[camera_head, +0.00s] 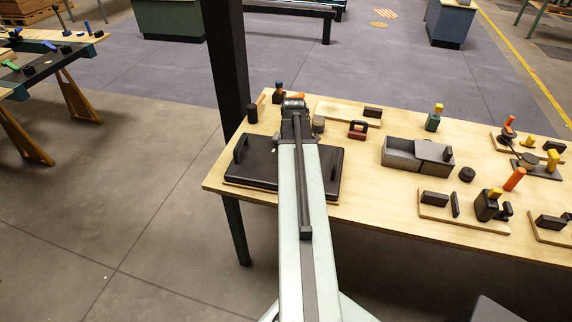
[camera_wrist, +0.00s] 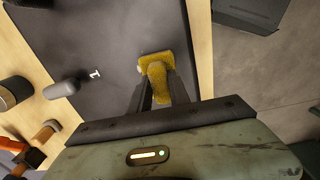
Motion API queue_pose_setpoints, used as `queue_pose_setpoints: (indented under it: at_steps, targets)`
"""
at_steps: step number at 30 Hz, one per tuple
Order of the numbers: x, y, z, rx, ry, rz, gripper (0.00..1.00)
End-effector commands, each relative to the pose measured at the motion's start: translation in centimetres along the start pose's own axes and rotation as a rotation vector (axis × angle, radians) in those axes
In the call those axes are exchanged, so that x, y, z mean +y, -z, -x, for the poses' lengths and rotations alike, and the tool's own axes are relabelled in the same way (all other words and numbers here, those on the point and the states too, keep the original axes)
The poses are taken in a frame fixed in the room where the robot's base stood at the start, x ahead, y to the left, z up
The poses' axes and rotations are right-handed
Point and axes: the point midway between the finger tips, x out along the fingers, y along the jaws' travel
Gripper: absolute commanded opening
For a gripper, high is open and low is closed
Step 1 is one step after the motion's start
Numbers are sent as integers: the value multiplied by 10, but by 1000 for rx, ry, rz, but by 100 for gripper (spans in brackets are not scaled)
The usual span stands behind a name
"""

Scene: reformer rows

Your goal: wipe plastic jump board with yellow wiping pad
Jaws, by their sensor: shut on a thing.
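The dark jump board (camera_head: 327,168) lies flat at the left end of the wooden table, partly hidden under my arm in the head view. It also shows in the wrist view as a dark panel (camera_wrist: 110,35). My gripper (camera_wrist: 158,88) is shut on the yellow wiping pad (camera_wrist: 157,63), with the dark board behind it in the wrist view. Whether the pad touches the board I cannot tell. In the head view my arm hides the fingertips and the pad.
Small items and a grey open box (camera_head: 402,155) stand on the table to the right. A dark post (camera_head: 228,65) rises beside the table's left end.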

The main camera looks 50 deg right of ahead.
Motion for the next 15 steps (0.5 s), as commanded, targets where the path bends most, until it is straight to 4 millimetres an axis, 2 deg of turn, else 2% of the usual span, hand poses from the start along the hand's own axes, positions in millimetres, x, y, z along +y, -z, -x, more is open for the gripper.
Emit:
queue_pose_setpoints:
  at_steps: [8, 15]
  targets:
    - [0, -11, -1, -7, 0, -4, 0]
    - [1, -34, 0, -8, 0, -5, 0]
